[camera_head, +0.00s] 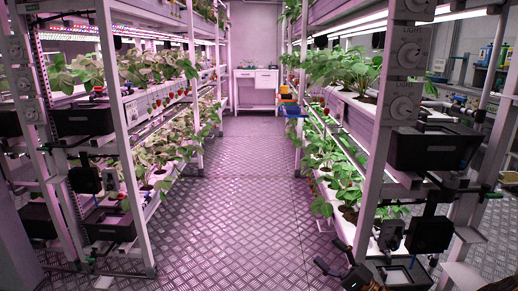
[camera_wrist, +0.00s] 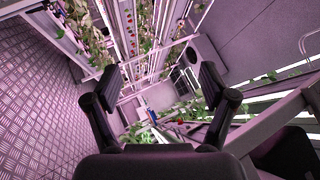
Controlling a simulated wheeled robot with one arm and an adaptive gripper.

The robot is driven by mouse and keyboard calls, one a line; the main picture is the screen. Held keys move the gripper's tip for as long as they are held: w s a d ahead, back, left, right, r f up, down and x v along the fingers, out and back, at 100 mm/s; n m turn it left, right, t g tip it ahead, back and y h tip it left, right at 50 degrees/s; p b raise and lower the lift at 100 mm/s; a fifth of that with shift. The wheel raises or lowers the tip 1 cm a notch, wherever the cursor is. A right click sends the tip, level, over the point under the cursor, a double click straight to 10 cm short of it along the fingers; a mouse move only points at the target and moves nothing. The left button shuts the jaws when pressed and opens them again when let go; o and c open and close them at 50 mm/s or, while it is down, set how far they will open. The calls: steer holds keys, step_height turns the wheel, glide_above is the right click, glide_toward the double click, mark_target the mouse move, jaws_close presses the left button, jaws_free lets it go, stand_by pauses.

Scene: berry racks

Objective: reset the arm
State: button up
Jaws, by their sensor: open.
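My gripper (camera_wrist: 160,88) shows in the wrist view with its two black fingers wide apart and nothing between them. In the head view, my gripper (camera_head: 345,274) is at the bottom, right of centre, low in front of the right rack (camera_head: 372,130). The wrist view is tilted, with the metal floor on its left side and rack shelves beyond the fingers.
A left rack (camera_head: 128,150) and the right rack hold several leafy strawberry plants in white troughs. Black boxes (camera_head: 432,150) stick out from the rack ends. The patterned floor aisle (camera_head: 225,200) between them is clear. A white cabinet (camera_head: 257,88) stands at the far end.

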steer(key=s+a+r+n+g+y+p, duration=0.3)
steer(key=s+a+r+n+g+p, duration=0.4)
steer(key=s+a+r+g, duration=0.55)
steer(key=s+a+r+n+g+h+p, duration=0.3)
steer(key=s+r+g, duration=0.1)
steer(key=s, duration=0.3)
steer(key=s+a+r+n+g+h+p, duration=0.2)
steer(key=s+a+r+g+h+p, duration=0.15)
steer(key=s, duration=0.35)
steer(key=s+d+r+h+p, duration=0.3)
steer(key=s+d+h+p, duration=0.2)
steer(key=s+h+p, duration=0.3)
steer(key=s+d+r+m+t+h+p, duration=0.1)
steer(key=s+d+r+h+p, duration=0.1)
steer(key=d, duration=0.4)
steer(key=s+d+r+t+h+p, duration=0.1)
steer(key=s+d+r+h+p, duration=0.1)
steer(key=d+r, duration=0.3)
steer(key=shift+s+d+m+t+h+p, duration=0.35)
steer(key=shift+d+m+t+h+p, duration=0.05)
steer(key=shift+h+p, duration=0.4)
steer(key=shift+d+r, duration=0.15)
steer(key=shift+d, duration=0.3)
steer(key=shift+c, duration=0.2)
